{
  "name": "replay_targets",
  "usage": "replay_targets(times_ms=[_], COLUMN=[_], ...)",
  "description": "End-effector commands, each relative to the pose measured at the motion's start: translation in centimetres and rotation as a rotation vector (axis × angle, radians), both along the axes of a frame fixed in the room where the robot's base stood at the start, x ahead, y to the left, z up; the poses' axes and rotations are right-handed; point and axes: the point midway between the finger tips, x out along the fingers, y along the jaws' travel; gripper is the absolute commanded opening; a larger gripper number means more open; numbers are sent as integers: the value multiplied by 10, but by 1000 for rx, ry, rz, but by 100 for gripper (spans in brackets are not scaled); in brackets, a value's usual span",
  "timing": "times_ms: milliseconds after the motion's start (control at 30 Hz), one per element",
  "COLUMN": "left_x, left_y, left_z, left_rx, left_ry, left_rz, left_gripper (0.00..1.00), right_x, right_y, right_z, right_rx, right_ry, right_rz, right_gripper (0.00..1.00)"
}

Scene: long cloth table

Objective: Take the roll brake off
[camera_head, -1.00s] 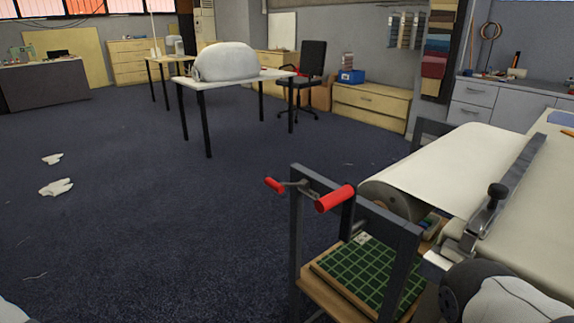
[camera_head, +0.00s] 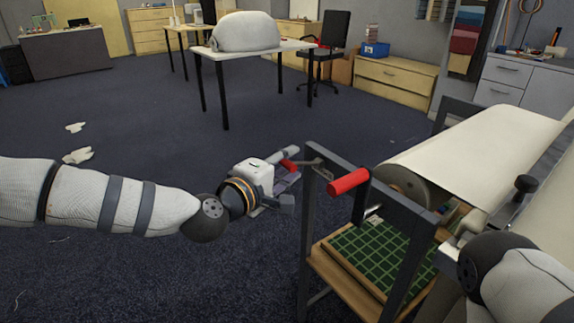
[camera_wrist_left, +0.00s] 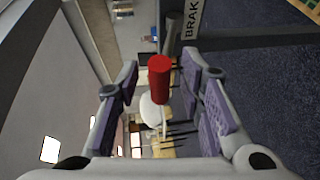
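The roll brake is a lever with a small red grip (camera_head: 287,165) on the left post of the dark roll frame (camera_head: 306,215). My left gripper (camera_head: 290,172) is at this grip, coming from the left. In the left wrist view its purple-padded fingers are open and wide apart, with the red grip (camera_wrist_left: 159,80) between them in the picture and no finger seen touching it. A white label (camera_wrist_left: 193,20) reading "BRAK" shows beside the lever. My right arm shows at the lower right; its gripper is not seen.
A larger red handle (camera_head: 348,181) sits close to the right of the brake. The white cloth roll (camera_head: 405,183) lies behind it, above a green gridded board (camera_head: 368,258) on a low shelf. Open carpet lies left. A white table (camera_head: 260,48) stands farther back.

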Motion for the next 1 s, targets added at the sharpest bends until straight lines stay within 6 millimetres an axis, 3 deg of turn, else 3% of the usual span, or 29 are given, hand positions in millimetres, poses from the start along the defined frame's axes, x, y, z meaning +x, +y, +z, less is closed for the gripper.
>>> replay_targets(times_ms=[233,400,1000], left_x=[1,1,11], left_y=[-1,0,-2], left_z=[0,0,8], left_rx=[0,0,32], left_ry=[0,0,18], left_rz=[0,0,0], left_gripper=[35,0,0], right_x=[0,0,1], right_y=[0,0,0], right_z=[0,0,1], right_rx=[0,0,0], right_ry=[0,0,-4], right_rz=[0,0,0], right_gripper=[30,30,30])
